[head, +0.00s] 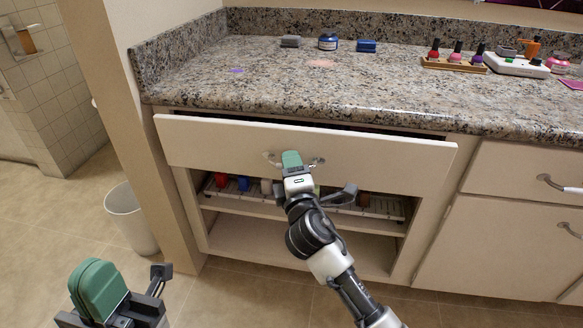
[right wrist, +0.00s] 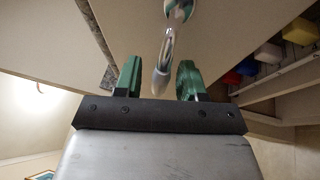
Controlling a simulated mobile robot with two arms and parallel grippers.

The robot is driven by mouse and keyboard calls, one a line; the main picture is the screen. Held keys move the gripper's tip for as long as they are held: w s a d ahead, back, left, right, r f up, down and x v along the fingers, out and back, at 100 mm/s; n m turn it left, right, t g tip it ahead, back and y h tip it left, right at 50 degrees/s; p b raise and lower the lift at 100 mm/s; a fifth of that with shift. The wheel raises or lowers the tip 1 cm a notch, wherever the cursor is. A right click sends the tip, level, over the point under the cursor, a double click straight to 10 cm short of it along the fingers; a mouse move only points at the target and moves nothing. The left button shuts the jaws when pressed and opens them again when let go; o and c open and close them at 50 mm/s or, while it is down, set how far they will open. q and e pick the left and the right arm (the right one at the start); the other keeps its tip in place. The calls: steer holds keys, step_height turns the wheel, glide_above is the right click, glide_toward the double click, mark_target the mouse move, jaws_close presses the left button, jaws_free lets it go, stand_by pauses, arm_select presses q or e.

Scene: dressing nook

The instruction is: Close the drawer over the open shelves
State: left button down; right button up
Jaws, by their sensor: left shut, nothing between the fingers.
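The drawer (head: 390,152) over the open shelves (head: 245,232) stands partly open. A dark gap shows between its white front and the counter. Its metal handle (head: 315,162) is partly hidden by my right gripper (head: 292,160), which is at the middle of the drawer front. In the right wrist view the handle (right wrist: 166,55) lies between the two green fingers of the right gripper (right wrist: 160,80). The fingers are apart, with some space beside the handle. My left gripper (head: 98,285) is shut and empty, low at the left, away from the drawer.
A white bin (head: 130,218) stands left of the cabinet. Coloured items stand on the upper shelf.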

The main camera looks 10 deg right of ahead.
jaws_close()
steer(key=w, duration=0.1)
steer(key=w+d, duration=0.1)
steer(key=w, duration=0.1)
steer(key=shift+w+d, duration=0.1)
steer(key=shift+w, duration=0.15)
steer(key=shift+d+r, duration=0.1)
steer(key=shift+c, duration=0.3)
jaws_free()
steer(key=shift+o, duration=0.3)
steer(key=shift+f, duration=0.2)
